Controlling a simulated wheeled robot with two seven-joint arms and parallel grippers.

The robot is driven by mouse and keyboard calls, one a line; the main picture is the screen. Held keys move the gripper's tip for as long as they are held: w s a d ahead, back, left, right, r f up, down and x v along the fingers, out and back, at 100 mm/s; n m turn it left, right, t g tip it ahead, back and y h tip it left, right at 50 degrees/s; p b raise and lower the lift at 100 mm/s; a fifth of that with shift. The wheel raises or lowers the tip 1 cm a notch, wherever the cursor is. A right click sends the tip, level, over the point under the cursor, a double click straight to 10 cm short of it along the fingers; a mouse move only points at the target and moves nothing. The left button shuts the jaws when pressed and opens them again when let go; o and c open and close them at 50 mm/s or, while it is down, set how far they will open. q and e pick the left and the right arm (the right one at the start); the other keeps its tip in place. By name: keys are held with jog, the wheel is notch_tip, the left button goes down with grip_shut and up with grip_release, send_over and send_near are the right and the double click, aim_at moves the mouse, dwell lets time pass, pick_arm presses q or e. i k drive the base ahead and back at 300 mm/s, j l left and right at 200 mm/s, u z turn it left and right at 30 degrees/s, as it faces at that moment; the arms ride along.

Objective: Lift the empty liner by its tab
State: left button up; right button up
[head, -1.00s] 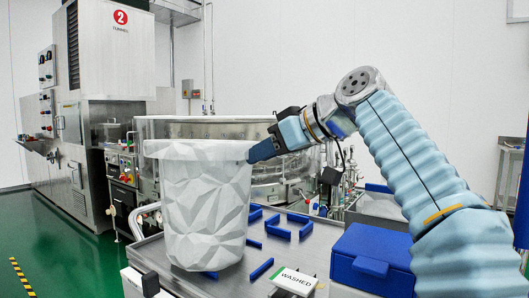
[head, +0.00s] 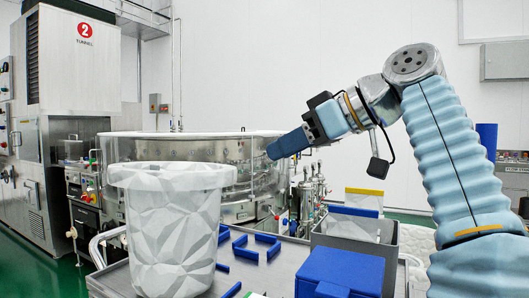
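A white, faceted, bucket-shaped liner (head: 172,235) with a wide folded rim stands upright at the lower left of the head view, on a grey metal worktop (head: 258,274). I cannot make out a tab on it, and its inside is hidden. My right gripper (head: 272,151), with blue fingers, is to the right of the rim and a little higher in the picture, apart from it. The fingers overlap from this side, so their opening is hidden; nothing is seen hanging from them. My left gripper is out of view.
A round glass-walled washer (head: 190,147) stands behind the liner. Blue bars (head: 257,248) lie on the worktop. A blue lidded box (head: 340,273) and a grey bin (head: 355,235) stand at the right. A steel cabinet (head: 75,70) is at the left.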

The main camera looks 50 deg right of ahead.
aim_at(173, 208)
jog(key=k+j, duration=0.2)
jog(key=j, duration=0.15)
jog(key=k+j, duration=0.15)
jog(key=j, duration=0.2)
jog(key=k+j, duration=0.2)
jog(key=j, duration=0.2)
jog(key=k+j, duration=0.15)
jog(key=j, duration=0.2)
jog(key=k+j, duration=0.2)
jog(key=j, duration=0.15)
